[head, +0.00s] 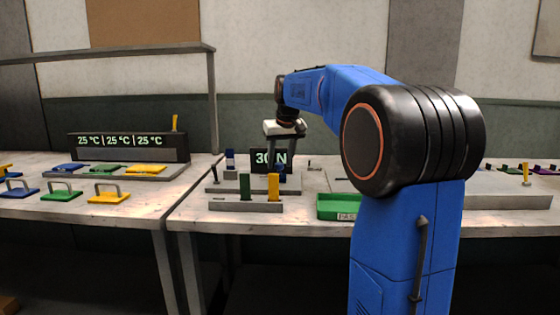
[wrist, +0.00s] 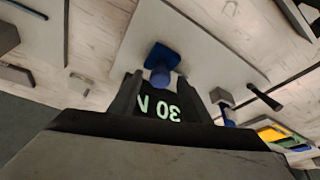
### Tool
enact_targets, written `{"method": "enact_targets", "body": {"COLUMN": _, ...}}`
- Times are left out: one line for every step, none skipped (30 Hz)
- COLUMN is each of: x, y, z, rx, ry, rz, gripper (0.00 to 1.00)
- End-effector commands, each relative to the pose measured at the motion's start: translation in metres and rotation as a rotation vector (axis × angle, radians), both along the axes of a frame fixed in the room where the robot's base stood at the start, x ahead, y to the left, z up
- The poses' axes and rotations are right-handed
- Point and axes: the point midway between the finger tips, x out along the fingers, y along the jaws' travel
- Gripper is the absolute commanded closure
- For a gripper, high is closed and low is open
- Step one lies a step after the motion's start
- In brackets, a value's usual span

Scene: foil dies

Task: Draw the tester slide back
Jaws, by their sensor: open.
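The tester has a dark display (head: 268,160) reading 30 N and stands on a grey base plate (head: 222,189) on the right-hand bench. In the wrist view the display (wrist: 160,112) shows upside down, with a blue post on a blue square foot (wrist: 162,55) close by. I cannot tell for sure whether this blue piece is the slide. My gripper (head: 285,160) points down over the tester's right side. In the wrist view my gripper (wrist: 160,84) is open, with the blue post showing between its fingers. Contact cannot be made out. The fingers partly hide the tester in the head view.
A grey rack (head: 246,205) with green and yellow upright pieces stands in front of the tester. A green tray (head: 338,207) lies to its right. Blue, green and yellow handled pieces lie on the left bench (head: 140,212). A shelf post (head: 212,100) rises behind left.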

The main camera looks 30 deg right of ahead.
Motion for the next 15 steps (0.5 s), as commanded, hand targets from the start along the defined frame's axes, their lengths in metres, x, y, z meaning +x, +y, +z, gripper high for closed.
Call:
{"method": "enact_targets", "body": {"x": 0.0, "y": 0.0, "z": 0.0, "rx": 0.0, "ry": 0.0, "rz": 0.0, "gripper": 0.57}}
{"method": "enact_targets", "body": {"x": 0.0, "y": 0.0, "z": 0.0001, "rx": 0.0, "ry": 0.0, "rz": 0.0, "gripper": 0.57}}
{"method": "enact_targets", "body": {"x": 0.0, "y": 0.0, "z": 0.0002, "rx": 0.0, "ry": 0.0, "rz": 0.0, "gripper": 0.57}}
{"method": "enact_targets", "body": {"x": 0.0, "y": 0.0, "z": 0.0002, "rx": 0.0, "ry": 0.0, "rz": 0.0, "gripper": 0.57}}
{"method": "enact_targets", "body": {"x": 0.0, "y": 0.0, "z": 0.0002, "rx": 0.0, "ry": 0.0, "rz": 0.0, "gripper": 0.59}}
{"method": "enact_targets", "body": {"x": 0.0, "y": 0.0, "z": 0.0003, "rx": 0.0, "ry": 0.0, "rz": 0.0, "gripper": 0.69}}
{"method": "enact_targets", "body": {"x": 0.0, "y": 0.0, "z": 0.0003, "rx": 0.0, "ry": 0.0, "rz": 0.0, "gripper": 0.76}}
{"method": "enact_targets", "body": {"x": 0.0, "y": 0.0, "z": 0.0003, "rx": 0.0, "ry": 0.0, "rz": 0.0, "gripper": 0.83}}
{"method": "enact_targets", "body": {"x": 0.0, "y": 0.0, "z": 0.0003, "rx": 0.0, "ry": 0.0, "rz": 0.0, "gripper": 0.92}}
{"method": "enact_targets", "body": {"x": -0.0001, "y": -0.0001, "z": 0.0004, "rx": 0.0, "ry": 0.0, "rz": 0.0, "gripper": 1.0}}
{"method": "enact_targets", "body": {"x": -0.0001, "y": -0.0001, "z": 0.0004, "rx": 0.0, "ry": -0.001, "rz": 0.0, "gripper": 1.0}}
{"method": "enact_targets", "body": {"x": -0.0001, "y": -0.0001, "z": 0.0004, "rx": 0.0, "ry": 0.0, "rz": 0.0, "gripper": 1.0}}
{"method": "enact_targets", "body": {"x": 0.0, "y": 0.0, "z": 0.0004, "rx": 0.0, "ry": -0.001, "rz": 0.0, "gripper": 1.0}}
{"method": "enact_targets", "body": {"x": 0.0002, "y": 0.0004, "z": 0.0005, "rx": 0.0, "ry": -0.001, "rz": 0.0, "gripper": 1.0}}
{"method": "enact_targets", "body": {"x": 0.0011, "y": 0.0016, "z": 0.0004, "rx": 0.0, "ry": 0.0, "rz": 0.001, "gripper": 1.0}}
